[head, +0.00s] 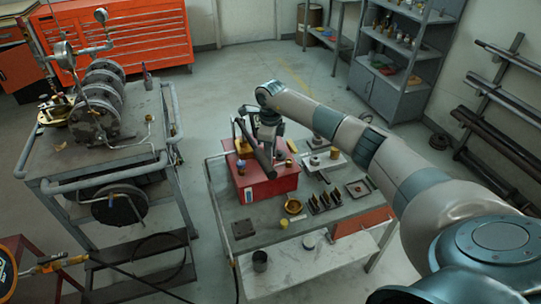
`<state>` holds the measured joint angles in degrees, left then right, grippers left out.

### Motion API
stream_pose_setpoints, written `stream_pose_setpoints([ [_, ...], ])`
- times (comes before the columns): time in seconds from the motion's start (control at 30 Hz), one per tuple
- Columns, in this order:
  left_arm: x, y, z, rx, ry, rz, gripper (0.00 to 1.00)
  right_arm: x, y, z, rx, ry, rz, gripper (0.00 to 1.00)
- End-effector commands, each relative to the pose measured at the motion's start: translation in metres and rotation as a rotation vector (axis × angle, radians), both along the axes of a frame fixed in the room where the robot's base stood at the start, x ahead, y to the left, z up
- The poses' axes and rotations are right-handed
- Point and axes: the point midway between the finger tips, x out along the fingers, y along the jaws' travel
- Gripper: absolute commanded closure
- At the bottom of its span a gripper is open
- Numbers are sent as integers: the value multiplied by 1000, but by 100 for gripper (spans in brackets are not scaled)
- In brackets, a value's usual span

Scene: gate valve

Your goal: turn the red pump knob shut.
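A red box-shaped pump unit (268,187) sits on the grey work table (222,205) in the middle of the head view. Small fittings stand on its top, with a brass-and-blue one (241,166) at its left. I cannot pick out a red knob for certain; my gripper and a dark bar cover part of the top. My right arm reaches in from the right, and my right gripper (269,168) points down over the top of the red unit. Its fingers are too small and dark to tell whether they are open or touching anything. My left gripper is not in view.
A brass ring-shaped dish (293,207), a dark rack of small parts (324,201) and a metal cup (260,261) are on and below the table's front. A cart with machinery (100,110) stands left. Grey shelves (405,50) stand behind right. Open floor lies behind.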

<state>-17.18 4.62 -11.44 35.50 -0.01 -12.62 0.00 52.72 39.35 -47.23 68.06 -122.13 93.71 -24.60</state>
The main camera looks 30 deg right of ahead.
Motion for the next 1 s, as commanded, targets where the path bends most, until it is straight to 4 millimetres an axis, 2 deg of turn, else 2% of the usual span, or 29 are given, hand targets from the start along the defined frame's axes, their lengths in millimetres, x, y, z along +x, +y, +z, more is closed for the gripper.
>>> stream_pose_setpoints([
  [0.47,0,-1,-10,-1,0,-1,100,0,-1,-1,-1,0,-119,94],
  [1.0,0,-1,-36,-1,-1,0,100,0,-1,-1,-2,-1,-574,94],
])
